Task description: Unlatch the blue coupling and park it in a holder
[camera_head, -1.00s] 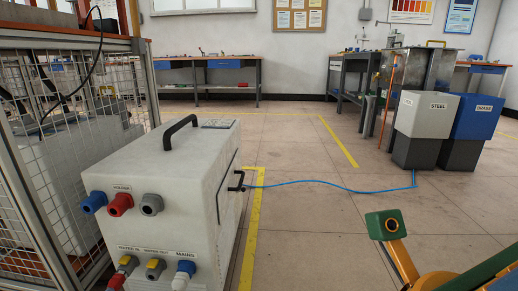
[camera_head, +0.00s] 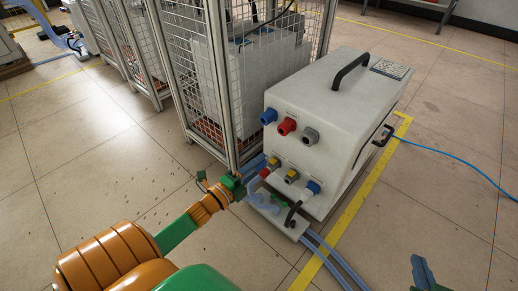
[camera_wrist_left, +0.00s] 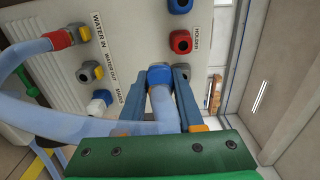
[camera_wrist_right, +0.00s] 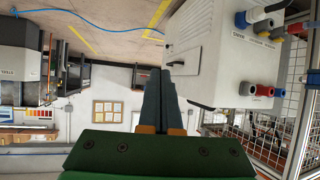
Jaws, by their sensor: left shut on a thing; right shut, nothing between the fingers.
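My left gripper (camera_wrist_left: 159,80) is shut on the blue coupling (camera_wrist_left: 160,73), with its translucent hose (camera_wrist_left: 163,108) trailing back. It is in front of the heater (camera_head: 325,110) panel; I cannot tell if it touches. In the head view the left gripper (camera_head: 256,165) is left of the lower ports. On the panel are the holders: blue (camera_head: 268,116), red (camera_head: 287,126) and grey (camera_head: 310,135). A red coupling (camera_wrist_left: 58,39) is on WATER IN. The WATER OUT port (camera_wrist_left: 90,73) shows no hose. My right gripper (camera_wrist_right: 153,75) is shut and empty, away from the panel.
A mesh fence (camera_head: 222,90) stands close to the heater's left side. The mains plug (camera_wrist_left: 98,104) is beside the water ports. Translucent hoses (camera_head: 335,265) and a blue cable (camera_head: 450,157) lie on the floor.

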